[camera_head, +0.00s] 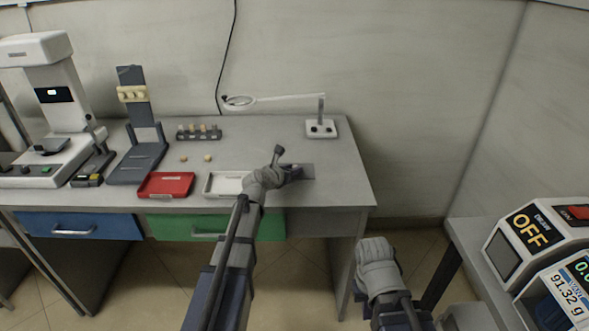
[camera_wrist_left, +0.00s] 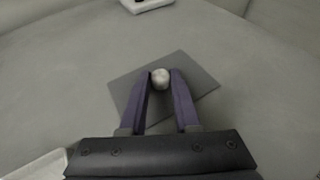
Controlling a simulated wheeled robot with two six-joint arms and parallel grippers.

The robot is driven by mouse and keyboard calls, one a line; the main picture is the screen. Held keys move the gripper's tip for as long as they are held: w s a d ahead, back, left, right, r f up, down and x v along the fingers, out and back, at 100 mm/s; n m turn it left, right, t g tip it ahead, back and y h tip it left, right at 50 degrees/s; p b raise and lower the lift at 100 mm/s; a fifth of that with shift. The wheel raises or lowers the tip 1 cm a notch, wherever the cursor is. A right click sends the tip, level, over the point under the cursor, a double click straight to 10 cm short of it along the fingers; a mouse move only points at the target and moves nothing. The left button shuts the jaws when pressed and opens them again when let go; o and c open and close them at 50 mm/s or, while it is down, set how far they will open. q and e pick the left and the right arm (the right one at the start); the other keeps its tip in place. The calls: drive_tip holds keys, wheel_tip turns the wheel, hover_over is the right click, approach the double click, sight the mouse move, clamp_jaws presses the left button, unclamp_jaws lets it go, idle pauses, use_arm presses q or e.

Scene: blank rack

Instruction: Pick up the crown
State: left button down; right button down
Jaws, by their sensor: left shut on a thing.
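A small, pale, rounded crown (camera_wrist_left: 160,78) sits between the two fingertips of my left gripper (camera_wrist_left: 160,84) in the left wrist view. The gripper is shut on it, over a flat grey pad (camera_wrist_left: 200,80). Whether the crown touches the pad cannot be told. In the head view my left gripper (camera_head: 293,173) is over the same pad (camera_head: 307,171) near the table's right part, and it hides the crown. My right gripper (camera_head: 374,247) is in front of the table, low and to the right; its fingers do not show clearly.
On the table (camera_head: 345,180) stand a red tray (camera_head: 166,186), a white tray (camera_head: 208,191), a small rack (camera_head: 199,135) with several pale pieces, a dark upright stand (camera_head: 135,125) and a magnifier lamp (camera_head: 321,127). Two loose pale pieces lie mid-table. A display device stands at right (camera_head: 535,235).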

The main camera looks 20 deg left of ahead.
use_arm(q)
drive_tip(key=shift+r, duration=0.1)
use_arm(e)
drive_tip(key=shift+r, duration=0.15)
